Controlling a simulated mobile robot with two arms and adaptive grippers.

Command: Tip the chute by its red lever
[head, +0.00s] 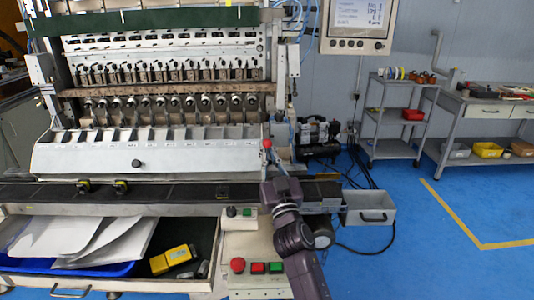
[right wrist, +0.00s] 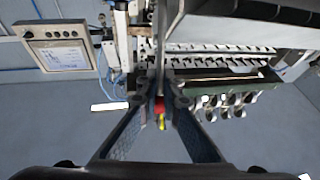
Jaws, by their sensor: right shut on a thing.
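The chute (head: 148,158) is a long pale sloped tray with a row of compartments, across the front of the winder in the head view. The lever's red knob (head: 267,144) shows at the chute's right end. My right gripper (head: 273,160) reaches up to it from below, its fingers hard to make out there. In the right wrist view the right gripper (right wrist: 161,92) has its fingers drawn together on the red lever (right wrist: 160,106). Red and yellow show between the fingers, and the rest of the lever is hidden. My left gripper is out of view.
A dark rail (head: 150,195) runs below the chute. A control box with a red button (head: 238,265) stands beside my right arm. A grey open bin (head: 368,208) sits to the right. A display panel (head: 357,25) hangs above.

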